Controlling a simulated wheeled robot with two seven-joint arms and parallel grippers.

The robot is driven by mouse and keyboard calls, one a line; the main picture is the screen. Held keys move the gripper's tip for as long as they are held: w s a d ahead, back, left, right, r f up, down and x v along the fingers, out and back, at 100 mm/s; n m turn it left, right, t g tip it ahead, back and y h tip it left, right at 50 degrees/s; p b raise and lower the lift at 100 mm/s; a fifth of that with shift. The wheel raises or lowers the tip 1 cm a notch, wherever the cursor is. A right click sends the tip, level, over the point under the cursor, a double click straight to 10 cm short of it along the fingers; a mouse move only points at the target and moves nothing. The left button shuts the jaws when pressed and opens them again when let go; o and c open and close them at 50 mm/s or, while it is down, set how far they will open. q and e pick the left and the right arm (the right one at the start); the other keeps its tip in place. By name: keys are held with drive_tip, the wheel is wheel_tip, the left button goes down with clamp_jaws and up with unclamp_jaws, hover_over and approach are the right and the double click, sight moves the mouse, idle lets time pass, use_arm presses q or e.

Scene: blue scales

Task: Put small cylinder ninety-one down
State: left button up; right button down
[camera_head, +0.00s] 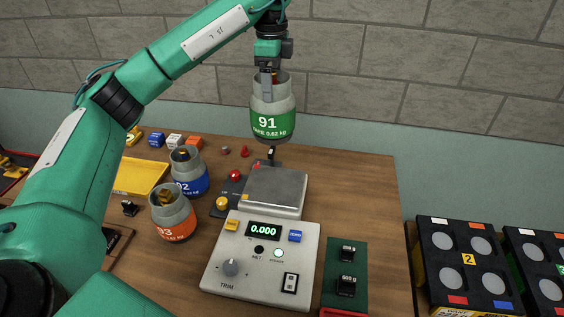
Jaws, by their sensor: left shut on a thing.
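Small cylinder ninety-one (272,108) is grey with a green band marked "91". It hangs upright in the air above the back of the scale. My left gripper (268,84) points down and is shut on its top; the collar partly hides the fingertips. The scale's grey square pan (275,187) is bare below it. The scale body (257,268) reads 0.000. My right gripper is not in the picture.
A blue cylinder (191,177) and an orange cylinder 93 (173,219) stand left of the scale. A green tray (345,255) with black weights lies right. Black crates (463,262) stand far right. Bare tabletop (350,190) lies right of the pan.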

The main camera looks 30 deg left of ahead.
sight(273, 131)
use_arm(q)
wheel_tip(273, 131, down, 14)
drive_tip(key=shift+a+f+p, duration=0.1)
drive_tip(key=shift+p, duration=1.05)
wheel_tip(273, 131, down, 5)
drive_tip(key=shift+r+p, duration=0.2)
drive_tip(key=shift+p, duration=0.5)
drive_tip(key=shift+f, duration=0.15)
drive_tip(key=o, duration=2.1)
drive_tip(key=shift+s, duration=0.1)
drive_tip(key=shift+c, duration=0.2)
